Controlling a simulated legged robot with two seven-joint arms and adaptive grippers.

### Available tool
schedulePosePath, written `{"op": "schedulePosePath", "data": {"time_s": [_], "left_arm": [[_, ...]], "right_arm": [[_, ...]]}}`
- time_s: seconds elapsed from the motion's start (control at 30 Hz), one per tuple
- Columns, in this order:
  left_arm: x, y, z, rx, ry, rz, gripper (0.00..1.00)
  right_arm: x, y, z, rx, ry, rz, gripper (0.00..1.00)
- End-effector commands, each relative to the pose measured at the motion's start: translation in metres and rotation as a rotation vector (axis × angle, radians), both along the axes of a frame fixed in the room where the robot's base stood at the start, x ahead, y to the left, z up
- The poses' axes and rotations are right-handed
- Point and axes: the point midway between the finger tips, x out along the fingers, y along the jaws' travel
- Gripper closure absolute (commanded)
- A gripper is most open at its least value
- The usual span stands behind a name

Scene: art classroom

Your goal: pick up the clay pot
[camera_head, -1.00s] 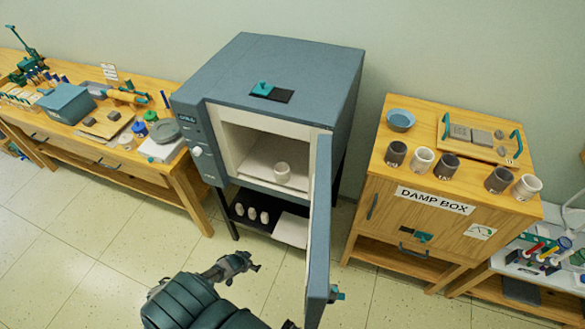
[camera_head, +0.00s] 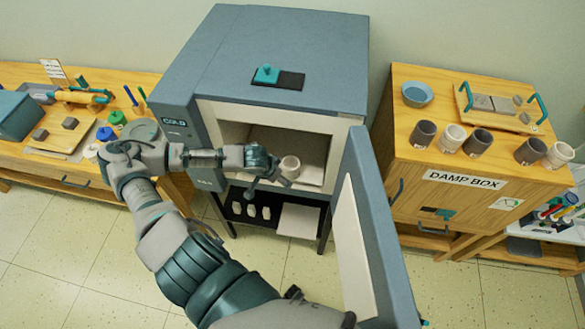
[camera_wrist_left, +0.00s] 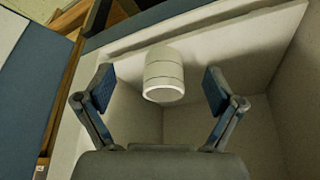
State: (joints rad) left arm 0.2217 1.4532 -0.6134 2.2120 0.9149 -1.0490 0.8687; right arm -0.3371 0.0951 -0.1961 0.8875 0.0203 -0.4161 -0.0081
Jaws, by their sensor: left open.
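A small white clay pot (camera_head: 289,166) stands inside the open blue-grey kiln (camera_head: 215,117), near the front of its chamber. My left gripper (camera_head: 272,168) reaches into the kiln mouth from the left and is right by the pot, partly overlapping it in the head view. In the left wrist view the ringed white pot (camera_wrist_left: 164,70) shows between the two spread fingers of the open left gripper (camera_wrist_left: 158,87), with a gap on each side. No contact is visible. My right gripper is not visible.
The kiln door (camera_head: 372,215) stands open on the right. Several grey and white cups sit on the wooden damp box (camera_head: 445,205) at right. White pieces lie on the rack (camera_head: 238,224) below the kiln. A tool bench (camera_head: 45,172) stands at left.

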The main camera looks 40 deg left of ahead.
Motion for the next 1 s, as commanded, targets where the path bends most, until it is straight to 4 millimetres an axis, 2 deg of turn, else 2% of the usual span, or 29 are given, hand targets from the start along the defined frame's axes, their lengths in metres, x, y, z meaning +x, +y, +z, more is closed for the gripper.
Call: {"op": "schedulePosePath", "data": {"time_s": [0.1, 0.3, 0.47, 0.67, 0.8, 1.0], "left_arm": [[0.031, 0.003, -0.001, -0.011, -0.006, 0.003, 0.07], [0.067, 0.005, -0.002, -0.008, -0.003, 0.000, 0.07], [0.077, 0.004, -0.002, -0.005, -0.001, -0.002, 0.07], [0.087, 0.001, -0.028, -0.001, 0.002, -0.001, 0.07], [0.094, 0.003, -0.044, -0.001, 0.001, -0.002, 0.07], [0.095, 0.006, -0.048, -0.003, -0.001, -0.002, 0.07]], "right_arm": [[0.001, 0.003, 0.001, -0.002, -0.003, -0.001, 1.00], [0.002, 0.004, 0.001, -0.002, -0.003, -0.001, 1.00], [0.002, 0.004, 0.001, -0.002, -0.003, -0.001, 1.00], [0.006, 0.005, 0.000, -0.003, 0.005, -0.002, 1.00], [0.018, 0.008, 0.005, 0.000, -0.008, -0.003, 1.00], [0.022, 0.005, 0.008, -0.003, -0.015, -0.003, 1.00]]}}
